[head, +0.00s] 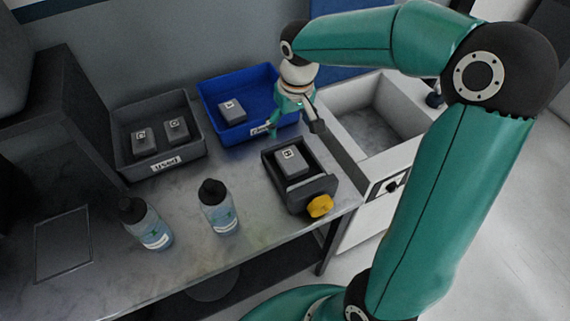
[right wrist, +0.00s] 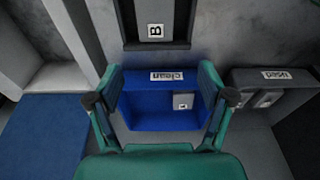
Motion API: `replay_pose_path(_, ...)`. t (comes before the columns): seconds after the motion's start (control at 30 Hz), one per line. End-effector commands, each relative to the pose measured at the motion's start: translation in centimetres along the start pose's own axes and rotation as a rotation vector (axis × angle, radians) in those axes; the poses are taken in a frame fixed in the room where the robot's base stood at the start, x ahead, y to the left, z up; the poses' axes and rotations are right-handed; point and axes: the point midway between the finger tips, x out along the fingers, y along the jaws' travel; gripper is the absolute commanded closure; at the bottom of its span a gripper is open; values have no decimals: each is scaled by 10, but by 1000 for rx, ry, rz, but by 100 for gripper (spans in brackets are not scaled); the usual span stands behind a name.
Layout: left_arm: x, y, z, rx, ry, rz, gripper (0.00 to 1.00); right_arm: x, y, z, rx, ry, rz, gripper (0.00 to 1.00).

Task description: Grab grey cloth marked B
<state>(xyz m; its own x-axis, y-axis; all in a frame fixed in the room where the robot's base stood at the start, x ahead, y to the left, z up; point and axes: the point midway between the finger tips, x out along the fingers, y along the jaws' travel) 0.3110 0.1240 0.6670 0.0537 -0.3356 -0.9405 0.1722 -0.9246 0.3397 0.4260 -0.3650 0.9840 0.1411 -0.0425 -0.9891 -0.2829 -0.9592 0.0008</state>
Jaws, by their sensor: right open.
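A grey folded cloth marked B (right wrist: 155,30) lies in a small dark tray at the top of the right wrist view. In the head view this cloth (head: 292,163) sits in the dark tray (head: 323,188) near the table's right front. My right gripper (head: 296,127) is open and empty, above the front right edge of the blue bin and behind the dark tray. In the right wrist view its fingers (right wrist: 160,98) spread wide across the blue bin (right wrist: 150,122), with the B cloth beyond them. My left gripper is not in view.
The blue bin, labelled clean, holds one grey cloth (head: 232,111). A grey bin (head: 164,162) labelled used holds two cloths. Two bottles (head: 149,225) (head: 219,208) stand at the table's front. A yellow knob (head: 320,206) is at the dark tray's front. A basin (head: 370,128) lies right.

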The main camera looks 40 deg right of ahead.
Motion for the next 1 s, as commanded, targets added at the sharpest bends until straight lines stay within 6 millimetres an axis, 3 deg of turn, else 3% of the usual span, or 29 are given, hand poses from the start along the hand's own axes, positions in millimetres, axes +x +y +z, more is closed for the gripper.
replay_pose_path(0.33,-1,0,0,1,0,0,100,71,10,6,22,-5,4,20)
replay_pose_path(0.67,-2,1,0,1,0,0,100,95,10,8,22,-3,4,20)
replay_pose_path(1.0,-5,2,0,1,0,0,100,137,7,16,22,-2,4,20)
